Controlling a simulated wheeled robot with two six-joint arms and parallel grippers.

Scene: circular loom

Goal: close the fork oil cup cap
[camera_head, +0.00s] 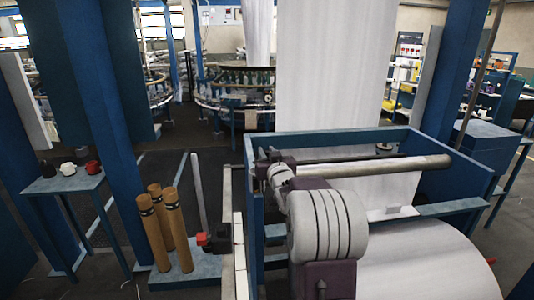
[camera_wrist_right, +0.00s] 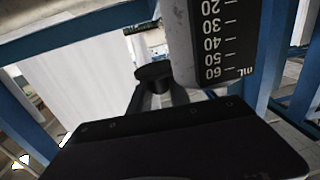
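My right arm comes in from the bottom of the head view, and its gripper (camera_head: 264,160) is at the left end of the blue loom frame, near a horizontal roller. The right wrist view shows a dark scale plate (camera_wrist_right: 225,42) with numbers from 20 to 60 and mL, on a pale block that looks like the oil cup. A round black piece (camera_wrist_right: 153,75), perhaps the cap, is left of the scale, just past my dark wrist housing. I cannot tell if it touches my fingers, which are not clearly seen.
The blue loom frame (camera_head: 465,170) encloses a roller (camera_head: 400,166) and white fabric (camera_head: 330,65). A big fabric roll (camera_head: 430,265) is at the lower right. Brown tubes (camera_head: 177,228) stand on a low platform at left. A small table (camera_head: 62,184) holds small items.

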